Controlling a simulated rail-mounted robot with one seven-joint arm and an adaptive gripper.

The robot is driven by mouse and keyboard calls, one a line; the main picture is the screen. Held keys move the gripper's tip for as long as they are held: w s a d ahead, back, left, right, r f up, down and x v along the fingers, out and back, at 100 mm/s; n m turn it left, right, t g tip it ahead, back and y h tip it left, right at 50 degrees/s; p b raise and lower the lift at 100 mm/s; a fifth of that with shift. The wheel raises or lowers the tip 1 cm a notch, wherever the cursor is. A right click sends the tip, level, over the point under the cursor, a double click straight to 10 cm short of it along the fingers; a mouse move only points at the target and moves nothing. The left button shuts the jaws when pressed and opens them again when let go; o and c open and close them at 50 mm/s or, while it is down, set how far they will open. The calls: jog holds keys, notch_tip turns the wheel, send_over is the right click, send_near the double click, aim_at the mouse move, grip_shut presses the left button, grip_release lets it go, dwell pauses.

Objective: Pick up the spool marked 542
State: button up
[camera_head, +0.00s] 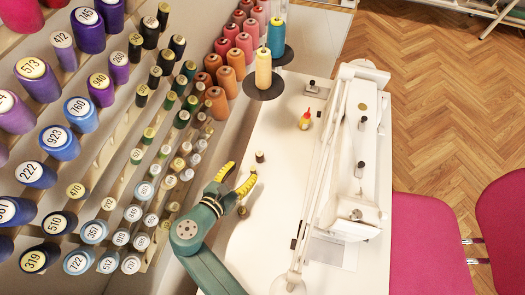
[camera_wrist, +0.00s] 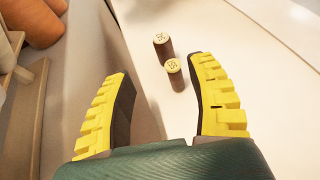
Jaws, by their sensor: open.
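Two small dark spools with pale printed tops stand upright, close together, on the white table in the wrist view: a farther spool (camera_wrist: 163,47) and a nearer spool (camera_wrist: 174,76). Their numbers are too small to read surely, so I cannot tell which is 542. My gripper (camera_head: 236,179) is open and empty. In the wrist view both spools appear beyond the gap between its yellow fingers (camera_wrist: 163,85), apart from them.
A wall rack at left holds many numbered spools, including a blue one marked 923 (camera_head: 59,143). Orange and pink cones (camera_head: 216,104) stand behind. A white sewing machine (camera_head: 345,170) occupies the table's right side. A small red-tipped bottle (camera_head: 304,121) stands on the table between.

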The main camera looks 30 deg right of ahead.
aim_at(258, 158)
jog(key=b+x, duration=0.1)
jog(key=x, duration=0.3)
jog(key=shift+d+f, duration=0.1)
jog(key=shift+d, duration=0.15)
jog(key=b+x, duration=0.3)
jog(key=x, duration=0.2)
jog(key=shift+s+f, duration=0.15)
jog(key=shift+s, duration=0.05)
jog(key=shift+w+d, duration=0.1)
jog(key=c, duration=0.9)
